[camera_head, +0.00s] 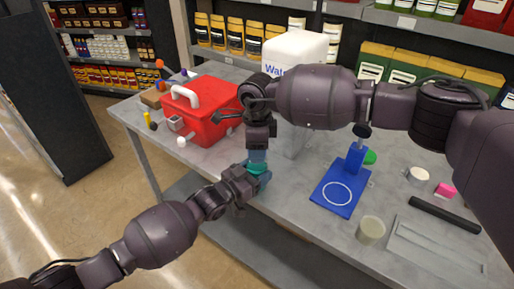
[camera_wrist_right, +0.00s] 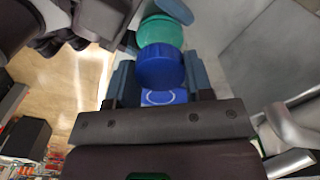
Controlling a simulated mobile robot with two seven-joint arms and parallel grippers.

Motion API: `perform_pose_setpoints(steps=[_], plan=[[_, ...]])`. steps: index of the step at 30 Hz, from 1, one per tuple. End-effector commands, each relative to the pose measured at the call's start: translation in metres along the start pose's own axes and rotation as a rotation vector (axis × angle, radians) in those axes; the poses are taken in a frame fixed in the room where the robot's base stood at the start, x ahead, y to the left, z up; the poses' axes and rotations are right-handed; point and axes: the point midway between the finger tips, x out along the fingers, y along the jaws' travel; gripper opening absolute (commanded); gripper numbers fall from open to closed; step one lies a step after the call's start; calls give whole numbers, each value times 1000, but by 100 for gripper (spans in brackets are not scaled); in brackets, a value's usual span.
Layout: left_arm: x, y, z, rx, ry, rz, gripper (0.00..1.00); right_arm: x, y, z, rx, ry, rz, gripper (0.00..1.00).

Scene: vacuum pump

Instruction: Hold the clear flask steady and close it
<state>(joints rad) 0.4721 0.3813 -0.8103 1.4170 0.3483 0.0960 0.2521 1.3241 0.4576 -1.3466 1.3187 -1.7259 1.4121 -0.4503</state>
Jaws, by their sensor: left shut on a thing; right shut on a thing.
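My left gripper (camera_head: 256,177) is shut on a teal-green round piece (camera_head: 259,168) over the table's front edge. It appears to be the flask or its top; most of it is hidden by my grippers. My right gripper (camera_head: 258,153) is directly above it, pointing down. In the right wrist view, my right gripper (camera_wrist_right: 160,80) is shut on a round blue cap (camera_wrist_right: 160,66). The teal-green piece (camera_wrist_right: 160,31) shows just past the cap, overlapped by it. I cannot tell whether the cap touches it or is seated.
A red case (camera_head: 205,115) with a white handle stands at the left. A white box (camera_head: 295,52) stands behind my right arm. A blue stand (camera_head: 333,197) with a white ring, a pale cup (camera_head: 371,230) and a grey tray (camera_head: 435,252) lie at the right.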

Motion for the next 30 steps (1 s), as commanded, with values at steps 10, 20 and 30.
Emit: perform_pose_setpoints(steps=[10, 20, 30], plan=[[0, 0, 0, 0, 0, 0, 0, 0, 0, 0, -3, 0, 0, 77], [0, 0, 0, 0, 0, 0, 0, -5, 0, 0, -3, 0, -1, 77], [0, 0, 0, 0, 0, 0, 0, -62, -1, 0, -3, 0, -4, 77]])
